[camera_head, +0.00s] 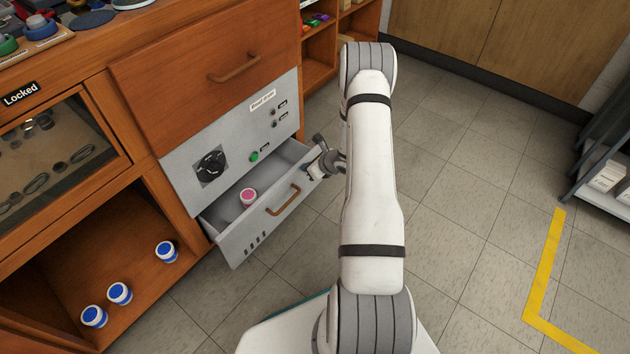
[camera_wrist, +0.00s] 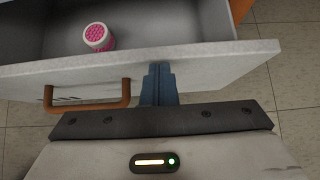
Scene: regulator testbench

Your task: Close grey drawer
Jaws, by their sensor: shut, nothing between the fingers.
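The grey drawer (camera_head: 262,220) stands pulled out of the grey panel at the cabinet's lower right. Its brown handle (camera_head: 283,200) is on the front face, and the handle also shows at left in the wrist view (camera_wrist: 90,104). A small jar with a pink lid (camera_head: 248,196) stands inside the drawer, and the wrist view shows it too (camera_wrist: 98,37). My gripper (camera_head: 316,171) is at the right part of the drawer front, outside it. In the wrist view my gripper's fingers (camera_wrist: 158,84) are together and empty, right at the front face beside the handle. I cannot tell whether they touch it.
A grey panel with a dial (camera_head: 211,165) and a green button (camera_head: 254,156) is above the drawer. An open shelf at lower left holds several blue-lidded jars (camera_head: 120,293). A closed wooden drawer (camera_head: 215,55) is higher up. Tiled floor (camera_head: 470,190) at right is clear.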

